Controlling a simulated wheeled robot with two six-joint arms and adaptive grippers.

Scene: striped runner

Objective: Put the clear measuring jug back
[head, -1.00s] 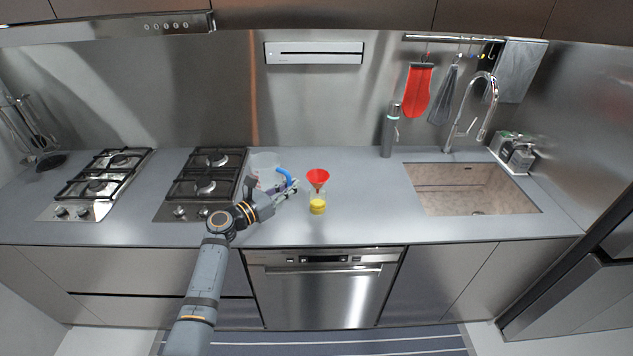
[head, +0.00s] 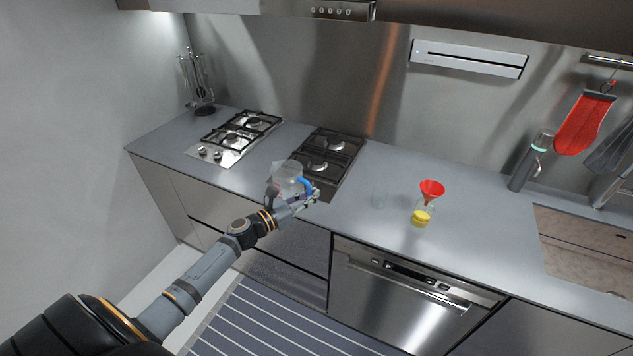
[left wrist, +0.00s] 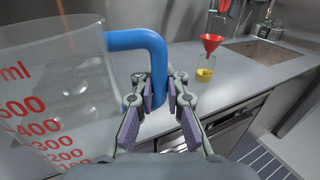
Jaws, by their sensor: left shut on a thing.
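The clear measuring jug (head: 287,172) has a blue handle and, in the left wrist view (left wrist: 50,95), red ml markings. My left gripper (head: 312,194) is shut on the jug's blue handle; in the left wrist view the fingers (left wrist: 160,98) stand on both sides of its lower part. The jug looks upright, in front of the right-hand hob's left side. Whether its base touches anything is hard to tell. My right gripper is not in view.
Two black-grated hobs, left (head: 240,133) and right (head: 325,158), sit in the grey counter (head: 375,235). A grey bottle (head: 530,163) stands near the sink (head: 585,240).

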